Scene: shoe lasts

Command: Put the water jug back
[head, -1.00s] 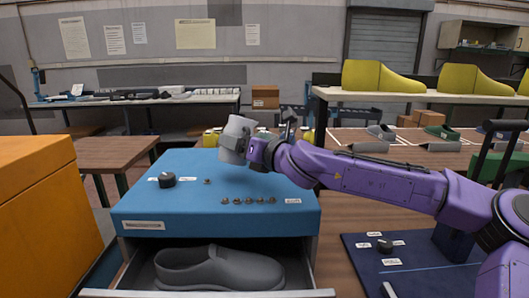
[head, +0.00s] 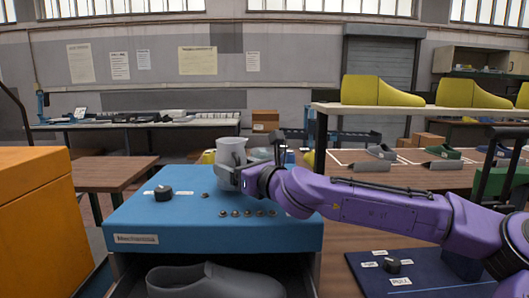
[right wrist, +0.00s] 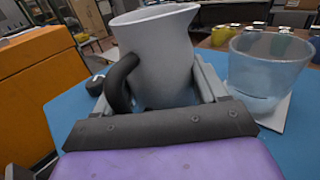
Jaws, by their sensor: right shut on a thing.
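The pale grey water jug (head: 231,153) is upright over the back part of the blue cabinet top (head: 150,222). My right gripper (head: 232,179) is shut on the jug's lower body. In the right wrist view the jug (right wrist: 158,55) stands between the two fingers (right wrist: 160,98), with its dark handle (right wrist: 120,82) toward the camera and its spout to the upper right. Its base is hidden, so I cannot tell whether it touches the top. My left gripper is not in view.
A clear glass vessel (right wrist: 268,68) stands on a white pad (right wrist: 275,112) right of the jug. A black knob (head: 163,193) and several small studs (head: 248,213) are on the blue top. Below, an open drawer holds a grey shoe (head: 210,282). An orange cabinet (head: 45,225) is at left.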

